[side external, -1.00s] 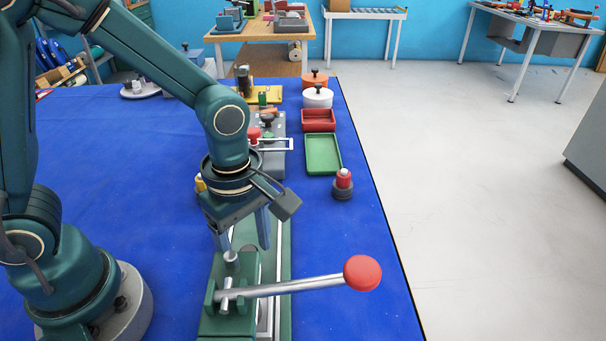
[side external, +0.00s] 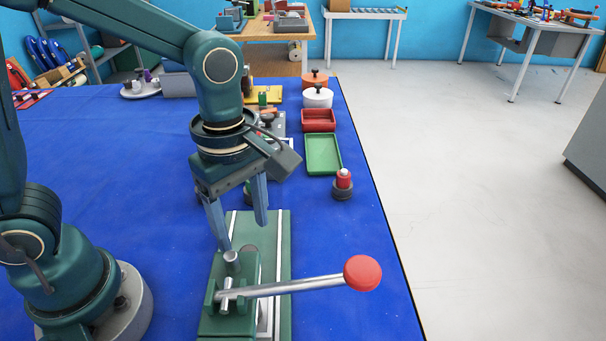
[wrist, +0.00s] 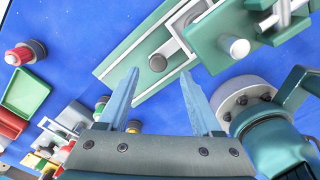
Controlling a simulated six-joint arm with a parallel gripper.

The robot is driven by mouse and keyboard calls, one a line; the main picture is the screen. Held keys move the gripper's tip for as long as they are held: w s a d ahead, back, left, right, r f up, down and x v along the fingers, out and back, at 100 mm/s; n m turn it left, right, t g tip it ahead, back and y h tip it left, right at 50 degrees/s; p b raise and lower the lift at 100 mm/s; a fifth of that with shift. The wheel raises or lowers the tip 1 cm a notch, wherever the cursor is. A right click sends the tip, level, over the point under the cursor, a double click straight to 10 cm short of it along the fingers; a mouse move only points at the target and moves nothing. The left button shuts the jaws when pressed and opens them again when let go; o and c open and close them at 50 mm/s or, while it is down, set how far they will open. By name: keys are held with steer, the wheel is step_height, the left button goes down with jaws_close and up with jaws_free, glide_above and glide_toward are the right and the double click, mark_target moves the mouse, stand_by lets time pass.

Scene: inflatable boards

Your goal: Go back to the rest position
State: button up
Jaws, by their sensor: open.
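My gripper (side external: 240,232) is open and empty, with its two blue-grey fingers pointing down and spread apart. In the side view it hangs above the green lever fixture (side external: 230,318), near its upright metal pin (side external: 231,262). The fixture carries a long metal lever (side external: 300,285) with a red ball knob (side external: 362,273), reaching out to the right. In the wrist view the open fingers (wrist: 158,88) are in front of the green base plate (wrist: 125,78), and nothing is between them. The knob is out of the wrist view.
A green tray (side external: 323,154), a red tray (side external: 319,119), a white lidded pot (side external: 317,97) and a red-topped knob (side external: 343,184) stand along the right side of the blue table (side external: 130,185). Other devices stand at the back.

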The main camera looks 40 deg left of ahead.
steer(key=s+a+r+m+t, duration=0.4)
steer(key=a+r+m+t, duration=0.1)
steer(key=m, duration=1.3)
steer(key=shift+s+a+r+t, duration=0.3)
steer(key=shift+s+a+r, duration=0.1)
steer(key=shift+r, duration=0.3)
